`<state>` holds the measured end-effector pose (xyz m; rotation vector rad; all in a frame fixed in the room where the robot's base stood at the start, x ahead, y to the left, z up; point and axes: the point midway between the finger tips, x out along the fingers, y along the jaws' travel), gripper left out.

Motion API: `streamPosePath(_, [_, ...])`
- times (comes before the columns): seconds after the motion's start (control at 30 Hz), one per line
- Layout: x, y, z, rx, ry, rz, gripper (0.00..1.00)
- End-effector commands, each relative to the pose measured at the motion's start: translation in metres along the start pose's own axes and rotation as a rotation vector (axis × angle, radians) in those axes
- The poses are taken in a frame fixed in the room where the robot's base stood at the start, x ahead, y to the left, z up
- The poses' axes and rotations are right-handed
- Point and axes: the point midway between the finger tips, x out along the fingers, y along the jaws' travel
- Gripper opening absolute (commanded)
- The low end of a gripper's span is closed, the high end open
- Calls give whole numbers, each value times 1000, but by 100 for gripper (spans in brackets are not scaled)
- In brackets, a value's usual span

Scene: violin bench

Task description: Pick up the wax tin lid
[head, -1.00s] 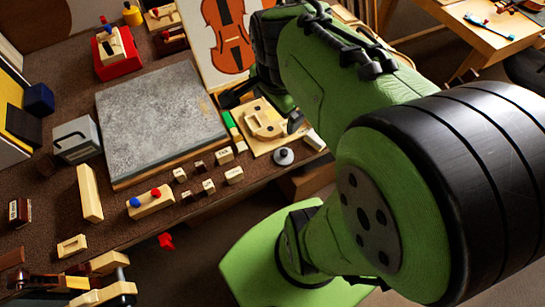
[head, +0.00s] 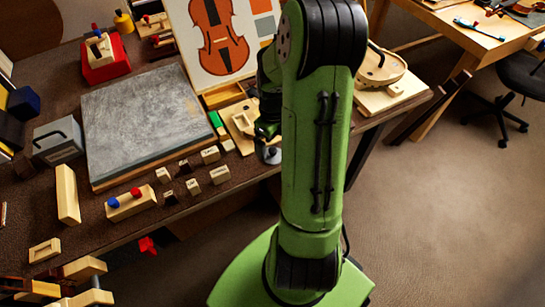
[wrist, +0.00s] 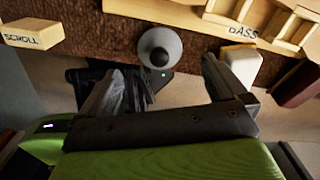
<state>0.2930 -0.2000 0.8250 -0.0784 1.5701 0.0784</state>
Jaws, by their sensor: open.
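The lid appears to be a round grey disc with a dark central knob. It lies at the front edge of the brown bench in the head view (head: 271,155), partly hidden by my arm. It shows clearly in the wrist view (wrist: 160,48). My gripper (wrist: 161,75) is open and empty in the wrist view, its two dark fingers spread apart. The lid lies ahead of the gap between the fingertips, not between them. In the head view my gripper is beside the lid, mostly hidden behind my green arm.
A block marked SCROLL (wrist: 33,33) lies to the left. Small labelled blocks (head: 192,187) and a grey stone slab (head: 140,120) lie left of the lid. Open floor (head: 455,200) is at the right.

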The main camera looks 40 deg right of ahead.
Motion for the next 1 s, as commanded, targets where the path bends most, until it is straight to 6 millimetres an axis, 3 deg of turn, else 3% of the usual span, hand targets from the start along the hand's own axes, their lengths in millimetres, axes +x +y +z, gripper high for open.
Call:
streamPosePath(0.3, [51, 1, 2, -1, 1, 2, 99])
streamPosePath(0.5, [51, 0, 2, -1, 0, -2, 99])
streamPosePath(0.9, [50, 0, 2, -2, 0, -1, 40])
streamPosePath(1.0, [50, 0, 2, -2, 0, -1, 39])
